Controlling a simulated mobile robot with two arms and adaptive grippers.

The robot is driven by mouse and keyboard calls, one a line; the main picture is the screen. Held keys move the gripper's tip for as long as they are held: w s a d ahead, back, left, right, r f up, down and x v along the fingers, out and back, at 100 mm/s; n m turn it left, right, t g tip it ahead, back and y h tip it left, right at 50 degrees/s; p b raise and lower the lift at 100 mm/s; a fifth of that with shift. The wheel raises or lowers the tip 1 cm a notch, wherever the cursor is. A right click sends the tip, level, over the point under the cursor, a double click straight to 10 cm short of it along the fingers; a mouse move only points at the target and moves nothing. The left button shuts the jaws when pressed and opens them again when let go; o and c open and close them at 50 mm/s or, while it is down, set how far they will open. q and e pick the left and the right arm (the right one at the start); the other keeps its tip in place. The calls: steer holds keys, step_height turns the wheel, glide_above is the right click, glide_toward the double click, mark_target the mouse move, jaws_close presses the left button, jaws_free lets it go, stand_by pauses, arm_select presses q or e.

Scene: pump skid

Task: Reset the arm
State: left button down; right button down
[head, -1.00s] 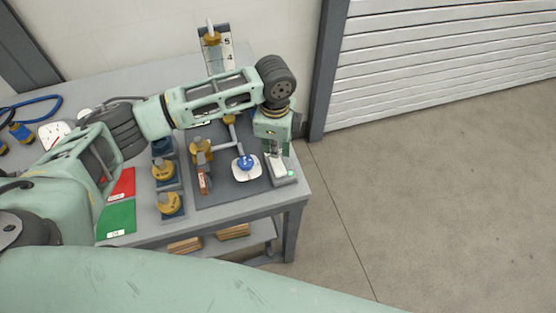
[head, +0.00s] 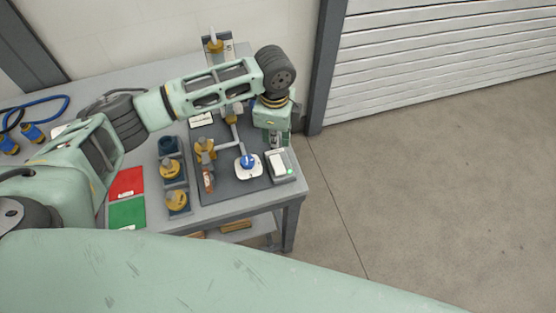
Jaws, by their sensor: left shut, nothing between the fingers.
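My left arm reaches in from the left over the bench. Its gripper (head: 275,143) points down at the bench's right end, shut and empty, just behind a small grey box (head: 282,166) with a white top and a green light. The fingertips are small and partly hidden behind the box. My right gripper is not in view.
The bench (head: 235,207) carries a blue knob on a white plate (head: 248,166), brass-coloured valves (head: 204,148) with pipes, a red square (head: 127,180) and a green square (head: 127,213). A blue hose (head: 45,108) lies at left. Floor at right is clear.

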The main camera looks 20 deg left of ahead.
arm_select(q)
steer(key=s+d+f+n+t+h, duration=0.1)
steer(key=s+d+f+n+h, duration=0.3)
steer(key=s+d, duration=0.75)
steer(key=s+a+n+t+y, duration=0.35)
steer(key=s+a+n, duration=0.85)
steer(key=a, duration=0.6)
step_height(320, 180, down, 28)
steer(key=s+d+f+m+g+b, duration=0.1)
steer(key=s+g+b, duration=0.1)
steer(key=b, duration=0.3)
steer(key=s+a+f+b, duration=0.1)
steer(key=s+f+b, duration=0.1)
steer(key=s+f, duration=0.6)
steer(key=s+a+f+g+b, duration=0.1)
steer(key=s+a+f+b, duration=0.1)
steer(key=s+f, duration=0.7)
step_height(320, 180, down, 5)
steer(key=shift+s, duration=0.25)
